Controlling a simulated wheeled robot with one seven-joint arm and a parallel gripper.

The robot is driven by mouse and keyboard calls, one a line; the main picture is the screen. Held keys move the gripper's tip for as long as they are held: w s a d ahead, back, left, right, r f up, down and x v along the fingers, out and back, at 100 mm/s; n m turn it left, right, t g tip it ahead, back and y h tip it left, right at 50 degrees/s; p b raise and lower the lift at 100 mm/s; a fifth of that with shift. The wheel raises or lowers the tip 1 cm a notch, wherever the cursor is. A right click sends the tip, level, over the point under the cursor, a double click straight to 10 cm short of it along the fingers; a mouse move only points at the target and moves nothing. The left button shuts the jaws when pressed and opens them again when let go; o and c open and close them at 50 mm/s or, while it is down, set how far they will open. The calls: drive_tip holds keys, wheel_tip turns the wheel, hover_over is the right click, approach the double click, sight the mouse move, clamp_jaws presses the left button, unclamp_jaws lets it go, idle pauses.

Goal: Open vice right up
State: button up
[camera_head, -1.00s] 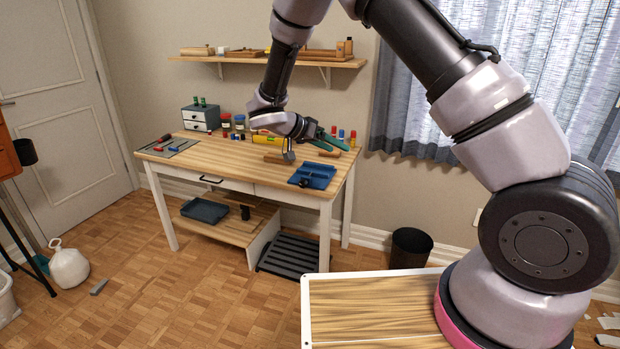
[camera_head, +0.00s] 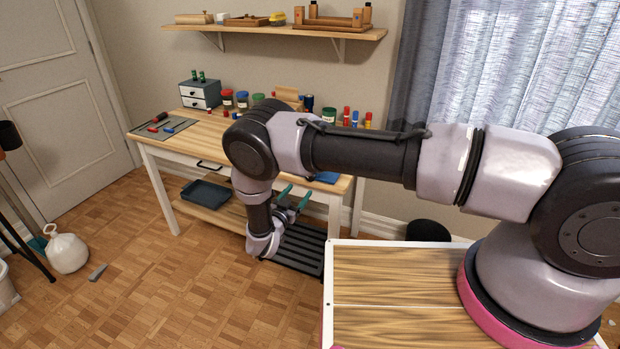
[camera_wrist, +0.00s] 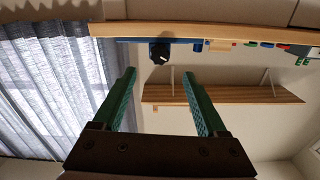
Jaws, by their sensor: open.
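The blue vice (camera_head: 327,177) sits at the right front of the workbench in the head view, mostly hidden behind my arm. In the wrist view the picture is upside down, and the blue vice (camera_wrist: 180,41) shows as a thin strip along the bench edge. Its round black knob (camera_wrist: 160,53) faces the camera, lined up between and beyond my fingertips. My gripper (camera_wrist: 159,74) is open with nothing between its green fingers. In the head view my gripper (camera_head: 296,192) is in front of the bench, low near its front edge. The vice jaws are hidden.
The wooden workbench (camera_head: 208,140) carries jars and small bottles along its back, and a tool mat at left. A wall shelf (camera_head: 270,32) hangs above. A black slatted rack (camera_head: 300,247) lies under the bench. Open floor lies in front.

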drive_tip(key=x, duration=0.9)
drive_tip(key=shift+s, duration=0.1)
clamp_jaws()
